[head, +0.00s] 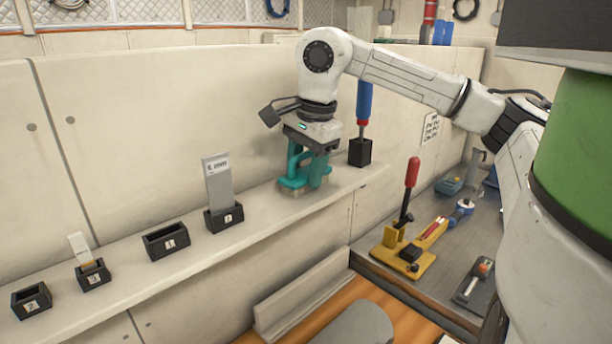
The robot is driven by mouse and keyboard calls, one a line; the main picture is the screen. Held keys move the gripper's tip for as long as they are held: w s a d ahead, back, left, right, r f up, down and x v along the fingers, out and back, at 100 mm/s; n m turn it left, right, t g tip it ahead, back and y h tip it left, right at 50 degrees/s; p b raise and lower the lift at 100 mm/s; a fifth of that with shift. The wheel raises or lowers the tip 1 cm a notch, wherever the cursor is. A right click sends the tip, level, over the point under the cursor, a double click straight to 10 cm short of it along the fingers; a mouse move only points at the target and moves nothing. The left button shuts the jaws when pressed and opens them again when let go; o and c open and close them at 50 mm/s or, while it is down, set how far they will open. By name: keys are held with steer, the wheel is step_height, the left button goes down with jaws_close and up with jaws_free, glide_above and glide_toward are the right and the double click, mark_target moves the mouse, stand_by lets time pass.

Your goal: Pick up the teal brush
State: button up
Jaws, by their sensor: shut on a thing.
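The teal brush (292,183) is at the right part of the long pale ledge in the head view. Its block is low, with a teal handle rising from it and a thin pale strip under it. My gripper (311,153) points down over the brush and is shut on its handle. The fingertips are partly hidden against the teal handle. The brush is at the ledge surface; I cannot tell whether it touches it.
Black holders stand left along the ledge (130,283), one with a grey plate (218,182), another with a pale piece (80,250). A blue-handled tool (364,101) stands close right of my gripper. A yellow clamp (404,258) sits on the lower grey bench.

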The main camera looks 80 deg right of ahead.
steer(key=shift+c, duration=0.5)
steer(key=shift+r, duration=0.2)
steer(key=shift+c, duration=1)
steer(key=shift+r+b, duration=0.3)
steer(key=shift+b, duration=0.1)
steer(key=s+a+r+b, duration=0.4)
steer(key=s+a+r, duration=0.3)
steer(key=s+r, duration=0.5)
steer(key=shift+a, duration=0.1)
steer(key=o, duration=0.7)
steer(key=c, duration=0.3)
steer(key=shift+c, duration=0.2)
